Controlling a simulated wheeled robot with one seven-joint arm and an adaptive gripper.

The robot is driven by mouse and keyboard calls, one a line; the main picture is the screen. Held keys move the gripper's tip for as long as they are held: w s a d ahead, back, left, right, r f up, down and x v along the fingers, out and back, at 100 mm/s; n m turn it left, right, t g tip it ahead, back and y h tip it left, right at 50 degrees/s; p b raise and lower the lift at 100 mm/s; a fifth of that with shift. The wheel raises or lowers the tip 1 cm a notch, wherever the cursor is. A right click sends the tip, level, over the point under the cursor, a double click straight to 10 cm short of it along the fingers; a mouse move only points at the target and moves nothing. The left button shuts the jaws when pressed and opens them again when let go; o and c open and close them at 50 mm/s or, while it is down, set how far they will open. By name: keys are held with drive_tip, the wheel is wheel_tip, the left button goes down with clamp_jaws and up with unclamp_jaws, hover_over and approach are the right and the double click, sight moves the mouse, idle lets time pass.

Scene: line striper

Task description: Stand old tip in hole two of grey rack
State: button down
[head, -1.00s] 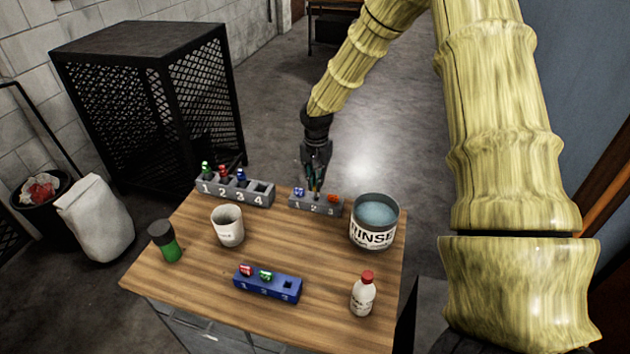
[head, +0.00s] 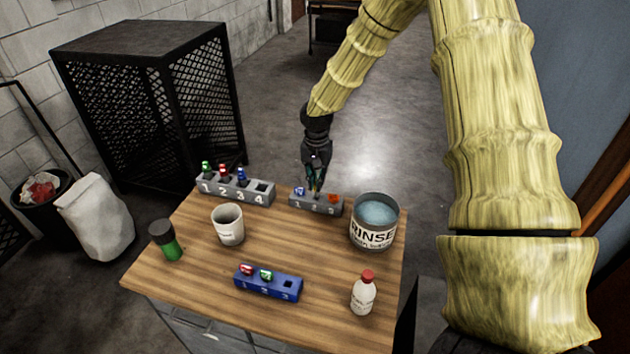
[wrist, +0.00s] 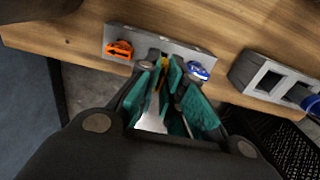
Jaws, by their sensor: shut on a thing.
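The small grey rack (head: 318,209) numbered 1 to 3 stands at the back of the table. A blue-and-white tip (head: 299,191) is in hole one and an orange tip (head: 333,198) is in hole three. My gripper (head: 315,188) is over hole two, pointing down. In the wrist view its teal finger pads (wrist: 178,100) are closed around a slim tip with a pale wide end (wrist: 152,118) and a yellow part (wrist: 163,75). The lower end of this tip and hole two are hidden by the fingers, so I cannot tell how deep it sits.
A grey rack numbered 1 to 4 (head: 228,193) stands left, holding several tips, with hole four empty. The RINSE tin (head: 373,236) is close right. A white cup (head: 227,226), green-bodied jar (head: 170,247), blue rack (head: 262,286) and red-capped bottle (head: 363,294) stand nearer.

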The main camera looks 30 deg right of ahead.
drive_tip(key=shift+f+b, duration=0.7)
drive_tip(key=shift+f, duration=1.1)
idle(1.1)
drive_tip(key=c, duration=1.5)
unclamp_jaws()
drive_tip(key=shift+o, duration=0.6)
drive_tip(key=shift+o, duration=1.2)
drive_tip(key=shift+r, duration=0.15)
drive_tip(key=shift+r+p, duration=2.55)
drive_tip(key=shift+r, duration=0.85)
drive_tip(key=shift+w, duration=0.1)
